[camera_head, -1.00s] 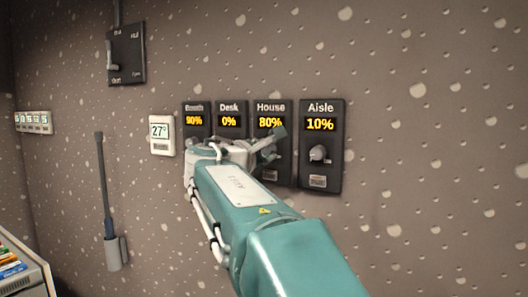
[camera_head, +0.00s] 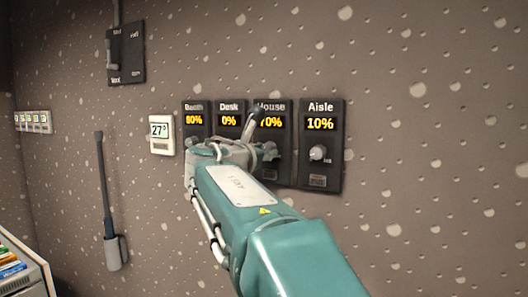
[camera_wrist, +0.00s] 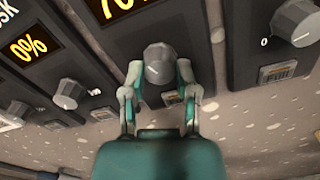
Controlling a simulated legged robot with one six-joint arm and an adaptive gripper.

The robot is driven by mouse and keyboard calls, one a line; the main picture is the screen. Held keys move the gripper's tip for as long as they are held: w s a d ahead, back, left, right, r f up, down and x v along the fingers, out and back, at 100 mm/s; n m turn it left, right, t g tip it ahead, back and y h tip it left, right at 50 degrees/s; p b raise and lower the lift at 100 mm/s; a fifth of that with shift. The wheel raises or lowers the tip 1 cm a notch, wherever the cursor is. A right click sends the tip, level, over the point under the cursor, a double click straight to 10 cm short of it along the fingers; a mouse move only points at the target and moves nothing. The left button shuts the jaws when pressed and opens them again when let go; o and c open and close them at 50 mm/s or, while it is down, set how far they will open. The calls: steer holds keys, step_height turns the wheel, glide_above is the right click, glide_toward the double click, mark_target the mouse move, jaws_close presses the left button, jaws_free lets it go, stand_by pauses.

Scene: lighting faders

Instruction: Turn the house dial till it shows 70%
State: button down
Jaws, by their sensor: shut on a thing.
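The House panel (camera_head: 282,175) is on the wall between the Desk and Aisle panels. Its yellow display (camera_head: 272,122) is partly covered by my gripper in the head view, with the first digit cut and "0%" clear. In the wrist view the display (camera_wrist: 118,8) reads about 70, cut by the top edge. The grey House dial (camera_wrist: 158,58) sits between the two fingers of my gripper (camera_wrist: 160,75), which is shut on it. In the head view my gripper (camera_head: 262,135) hides the dial, and one finger points up across the display.
The Aisle panel (camera_head: 334,170) at the right shows 10%, its knob (camera_head: 318,153) close by. The Desk panel (camera_head: 229,107) shows 0%, with its knob (camera_wrist: 68,92) left of my gripper in the wrist view. A thermostat (camera_head: 160,146) reads 27°.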

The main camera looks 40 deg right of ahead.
steer(key=shift+w+f, duration=0.1)
steer(key=shift+f, duration=0.25)
steer(key=shift+c, duration=1.8)
jaws_free()
steer(key=shift+r, duration=0.1)
steer(key=shift+r, duration=0.1)
steer(key=v, duration=1.2)
steer(key=shift+w, duration=0.1)
